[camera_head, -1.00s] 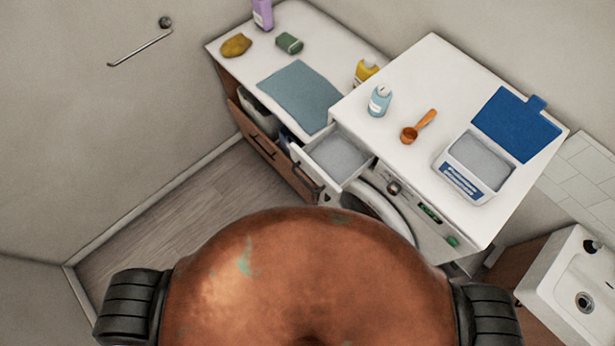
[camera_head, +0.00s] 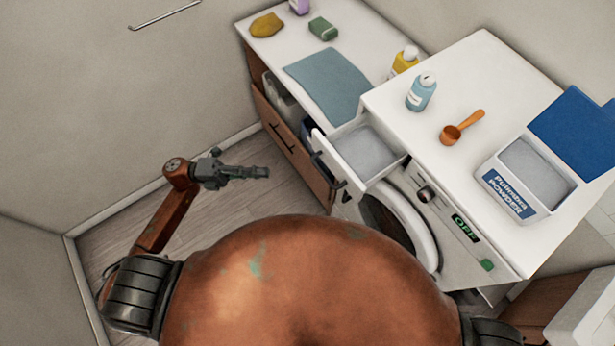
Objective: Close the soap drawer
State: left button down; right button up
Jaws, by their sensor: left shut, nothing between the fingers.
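The soap drawer (camera_head: 367,152) stands pulled out at the top left of the washing machine's front, with a pale grey inside and a dark handle (camera_head: 326,172) on its white front panel. The washing machine (camera_head: 455,205) is white, with a round door below the drawer. My left gripper (camera_head: 266,172) is shut and empty. It is to the left of the drawer front, over the floor, and apart from the handle. My right gripper is not in view.
On the machine top are a blue bottle (camera_head: 421,92), an orange scoop (camera_head: 461,127) and an open powder box (camera_head: 528,178). A counter with a blue-grey cloth (camera_head: 328,83) stands beside it. A brown cabinet drawer (camera_head: 285,140) below is partly open. The floor (camera_head: 225,222) is clear.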

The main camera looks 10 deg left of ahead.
pick_arm(q)
jog(key=d+r+p, duration=0.1)
jog(key=d, duration=0.3)
jog(key=d+r+m+g+p, duration=0.1)
jog(key=d, duration=0.3)
jog(key=d+r+m+g+p, duration=0.1)
jog(key=d, duration=0.3)
jog(key=shift+s+d, duration=0.3)
jog(key=shift+s, duration=0.05)
jog(key=shift+w+d+p, duration=0.3)
jog(key=shift+w+d, duration=0.1)
